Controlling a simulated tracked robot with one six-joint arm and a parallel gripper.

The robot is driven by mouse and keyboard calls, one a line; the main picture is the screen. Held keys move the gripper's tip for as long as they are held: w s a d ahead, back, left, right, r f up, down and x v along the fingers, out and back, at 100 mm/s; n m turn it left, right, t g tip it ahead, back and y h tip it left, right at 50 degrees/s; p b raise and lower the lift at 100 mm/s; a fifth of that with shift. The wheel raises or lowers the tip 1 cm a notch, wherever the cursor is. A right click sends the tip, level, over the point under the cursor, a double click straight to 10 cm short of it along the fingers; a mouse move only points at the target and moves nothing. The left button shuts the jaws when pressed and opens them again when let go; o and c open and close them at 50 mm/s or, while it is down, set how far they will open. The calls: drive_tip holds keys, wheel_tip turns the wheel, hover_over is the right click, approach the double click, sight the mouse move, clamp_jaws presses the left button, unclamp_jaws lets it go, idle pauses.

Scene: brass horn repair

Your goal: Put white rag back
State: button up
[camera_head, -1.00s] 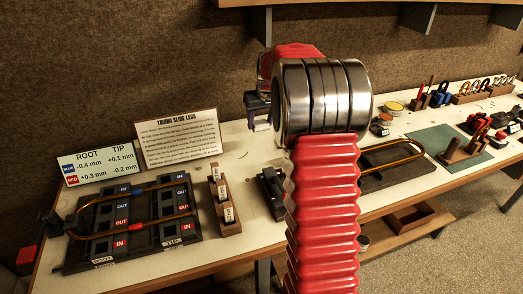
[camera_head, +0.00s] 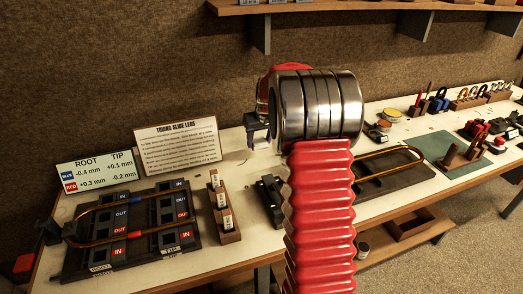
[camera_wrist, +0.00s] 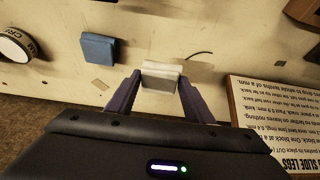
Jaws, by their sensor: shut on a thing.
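The white rag (camera_wrist: 160,75) is a small folded block between my two fingertips in the wrist view. My gripper (camera_wrist: 155,84) is shut on it, with one finger on each side. The bench top lies beneath it; I cannot tell whether the rag touches the bench. A folded blue rag (camera_wrist: 98,48) lies to the left, apart from my gripper.
The "Tuning slide legs" sign (camera_head: 178,146) stands left of my gripper. A black fixture (camera_head: 132,228) with a brass slide lies at the front left, next to a wooden block holder (camera_head: 223,207). A round labelled tin (camera_wrist: 15,46) is at the wrist view's left. A shelf (camera_head: 350,5) hangs above.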

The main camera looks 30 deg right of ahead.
sight(259, 158)
drive_tip(key=shift+f, duration=0.1)
drive_tip(key=shift+f, duration=2.4)
drive_tip(key=o, duration=1.1)
drive_tip(key=shift+f, duration=0.1)
drive_tip(key=v, duration=1.2)
